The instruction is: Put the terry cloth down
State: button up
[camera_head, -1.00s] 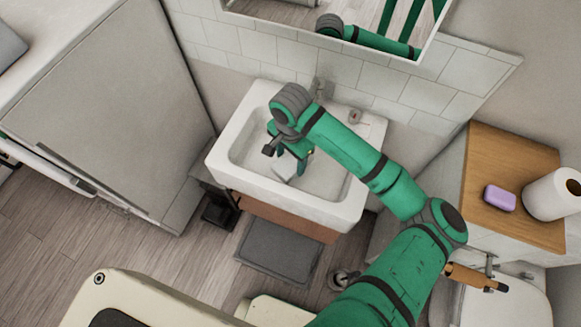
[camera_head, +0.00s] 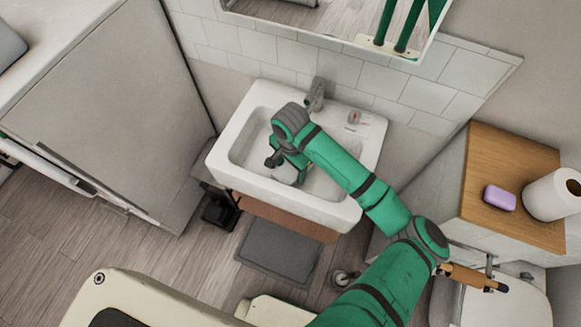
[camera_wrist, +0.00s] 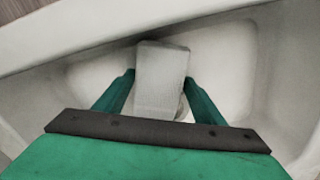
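The terry cloth (camera_wrist: 161,78) shows in the wrist view as a pale grey, folded, block-like piece. It sits between the two green fingers of my gripper (camera_wrist: 160,82), whose tips meet its left and right sides. My gripper (camera_head: 290,172) also shows in the head view, pointing down inside the white sink basin (camera_head: 239,150). In the head view the cloth is mostly hidden behind my gripper. Whether the cloth touches the basin floor cannot be told.
The faucet (camera_head: 317,95) stands at the back of the sink. A small item (camera_head: 354,118) sits on the sink's back right ledge. A wooden-topped cabinet (camera_head: 484,160) at the right holds a purple soap bar (camera_head: 499,198) and a paper roll (camera_head: 553,194). A mirror (camera_head: 345,22) hangs above.

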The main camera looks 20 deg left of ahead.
jog(key=shift+o, duration=0.9)
